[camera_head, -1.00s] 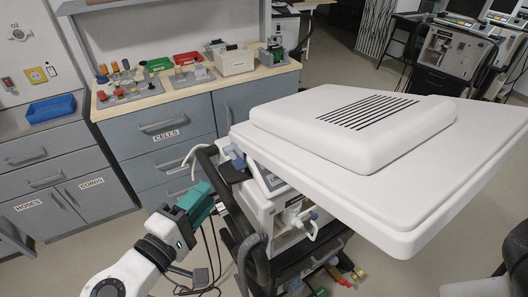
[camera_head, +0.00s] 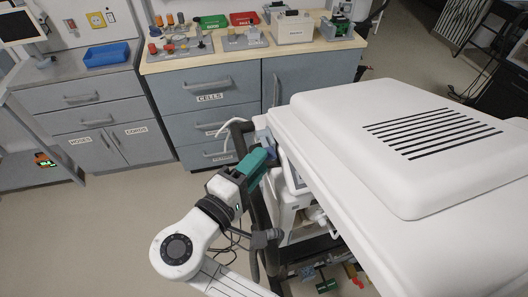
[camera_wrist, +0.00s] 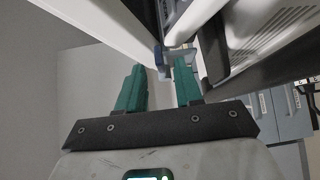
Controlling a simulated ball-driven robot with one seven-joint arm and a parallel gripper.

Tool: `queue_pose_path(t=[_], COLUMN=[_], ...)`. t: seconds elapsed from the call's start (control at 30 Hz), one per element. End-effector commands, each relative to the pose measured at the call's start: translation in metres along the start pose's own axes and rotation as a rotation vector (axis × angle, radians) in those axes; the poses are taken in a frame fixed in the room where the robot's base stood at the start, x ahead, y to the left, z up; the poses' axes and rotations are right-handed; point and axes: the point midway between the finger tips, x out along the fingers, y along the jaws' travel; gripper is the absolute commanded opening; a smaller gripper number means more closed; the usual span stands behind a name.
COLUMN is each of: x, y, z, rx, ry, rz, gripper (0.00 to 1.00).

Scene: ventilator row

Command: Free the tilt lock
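The ventilator has a large white top (camera_head: 330,130), which fills the right of the head view. A small blue-grey part (camera_head: 262,136) shows at its near left edge, by the black rail. I cannot tell for certain that this is the tilt lock. My gripper (camera_head: 268,152), with teal fingers, is at that edge, just below the blue-grey part. In the wrist view, my gripper (camera_wrist: 158,64) has its fingers apart with a gap between them. A blue and pale grey piece (camera_wrist: 163,62) shows at the tips, in line with the gap. Contact is unclear.
A black curved rail (camera_head: 238,130) and cables run beside my gripper. A grey cabinet (camera_head: 215,120) labelled CELLS stands behind, with red and green trays and devices on top. A blue bin (camera_head: 107,54) sits on the left counter.

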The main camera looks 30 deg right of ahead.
Motion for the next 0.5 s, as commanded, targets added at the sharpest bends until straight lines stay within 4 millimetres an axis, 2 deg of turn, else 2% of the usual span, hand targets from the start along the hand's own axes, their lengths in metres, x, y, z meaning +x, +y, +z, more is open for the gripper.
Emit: queue_pose_path(t=[0.2, 0.5], x=[0.023, 0.028], y=[0.0, -0.001], z=[0.0, 0.0], rx=[-0.003, -0.002], ry=[-0.002, 0.0], rz=[0.0, 0.0], gripper=[0.35, 0.35])
